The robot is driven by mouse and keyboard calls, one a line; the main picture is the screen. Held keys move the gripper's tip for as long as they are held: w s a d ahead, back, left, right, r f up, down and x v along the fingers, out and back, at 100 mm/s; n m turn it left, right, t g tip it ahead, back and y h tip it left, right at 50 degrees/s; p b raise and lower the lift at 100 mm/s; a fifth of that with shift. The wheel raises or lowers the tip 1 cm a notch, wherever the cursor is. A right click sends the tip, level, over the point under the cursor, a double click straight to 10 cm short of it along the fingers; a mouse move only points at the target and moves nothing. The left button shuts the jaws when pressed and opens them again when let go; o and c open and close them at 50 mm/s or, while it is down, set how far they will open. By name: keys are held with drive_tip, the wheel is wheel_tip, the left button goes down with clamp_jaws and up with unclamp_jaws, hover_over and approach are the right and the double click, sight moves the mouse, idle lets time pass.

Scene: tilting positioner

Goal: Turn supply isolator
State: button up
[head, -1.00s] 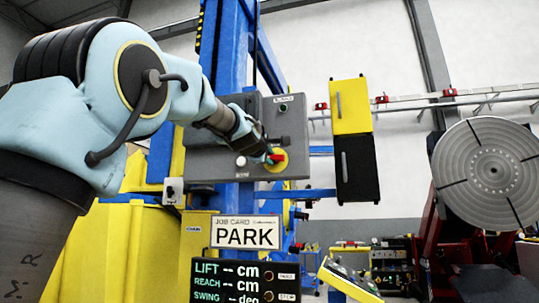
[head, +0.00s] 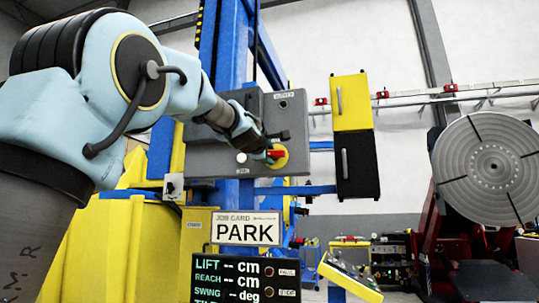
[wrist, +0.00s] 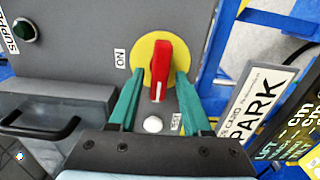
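The supply isolator is a red handle (wrist: 160,68) on a yellow disc (wrist: 144,50), set in a grey panel (wrist: 80,45). The handle also shows in the head view (head: 276,154), partly covered by my gripper. My gripper (wrist: 159,74) is open, its teal fingers on either side of the handle with a gap at each side. The handle's white line faces my gripper's palm. An ON label (wrist: 120,58) lies left of the disc. Another label (wrist: 176,123), too small to read surely, is near the right finger.
A white button (wrist: 153,124) sits below the handle, between the fingers. A dark green lamp (wrist: 24,29) is at the panel's upper left. A PARK card (head: 246,229) stands below the panel, above a display (head: 240,278). A yellow-and-black cabinet (head: 352,135) is to the right.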

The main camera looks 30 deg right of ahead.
drive_tip(key=shift+o, duration=0.2)
drive_tip(key=shift+s, duration=0.1)
drive_tip(key=shift+s+a, duration=0.2)
drive_tip(key=shift+s, duration=0.05)
drive_tip(key=p+v, duration=0.5)
drive_tip(key=v, duration=0.5)
drive_tip(key=shift+a, duration=0.1)
idle(0.5)
